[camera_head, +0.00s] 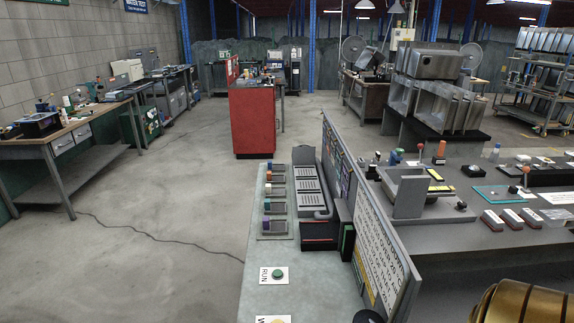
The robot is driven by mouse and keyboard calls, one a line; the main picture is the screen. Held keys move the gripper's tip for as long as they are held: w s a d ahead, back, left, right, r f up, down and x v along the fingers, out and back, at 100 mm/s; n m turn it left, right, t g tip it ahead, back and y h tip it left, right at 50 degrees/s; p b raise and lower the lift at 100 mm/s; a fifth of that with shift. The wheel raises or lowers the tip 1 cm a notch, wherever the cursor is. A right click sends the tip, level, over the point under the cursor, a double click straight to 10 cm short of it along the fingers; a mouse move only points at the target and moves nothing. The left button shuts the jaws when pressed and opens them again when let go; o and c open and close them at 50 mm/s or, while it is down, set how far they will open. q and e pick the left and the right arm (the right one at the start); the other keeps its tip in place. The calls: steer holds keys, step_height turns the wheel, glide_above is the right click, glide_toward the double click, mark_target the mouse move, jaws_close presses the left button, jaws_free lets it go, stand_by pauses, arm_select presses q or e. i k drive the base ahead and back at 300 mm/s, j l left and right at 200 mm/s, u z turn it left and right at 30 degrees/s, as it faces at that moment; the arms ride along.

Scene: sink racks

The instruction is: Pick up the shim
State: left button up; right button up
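I cannot make out a shim for certain in the head view; small parts on the benches are too small to tell apart. The near bench (245,262) holds a row of small grey blocks (278,208) with coloured ends, beside a dark unit (316,205) with slotted plates. The dark table (455,238) on the right holds several small items, among them three dark red-sided blocks (512,219) and a teal-edged clear plate (492,194).
An upright board (375,245) divides the near bench from the dark table. A gold ribbed rounded form (530,303) fills the bottom right corner. A red cabinet (253,122) stands beyond the near bench. Open floor (160,220) lies to the left, crossed by a cable.

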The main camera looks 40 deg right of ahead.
mark_target(371, 167)
steer(key=i+j, duration=0.3)
steer(key=j, duration=0.15)
steer(key=i+j, duration=0.6)
steer(key=j, duration=0.25)
steer(key=i+z, duration=0.45)
steer(key=i+j+z, duration=0.25)
steer(key=i+z, duration=0.2)
steer(key=i+j+z, duration=0.1)
steer(key=i+z, duration=0.35)
steer(key=i, duration=1.2)
steer(key=i+j+z, duration=0.1)
steer(key=i, duration=2.15)
steer(key=i+z, duration=0.7)
steer(key=i+j+z, duration=0.35)
steer(key=i+l+z, duration=0.2)
steer(key=z, duration=0.25)
steer(key=i+l+z, duration=0.15)
steer(key=i+z, duration=0.5)
steer(key=z, duration=0.2)
steer(key=i+z, duration=0.4)
steer(key=i+j+z, duration=0.15)
steer(key=z, duration=0.3)
steer(key=i+j+z, duration=0.25)
steer(key=z, duration=0.2)
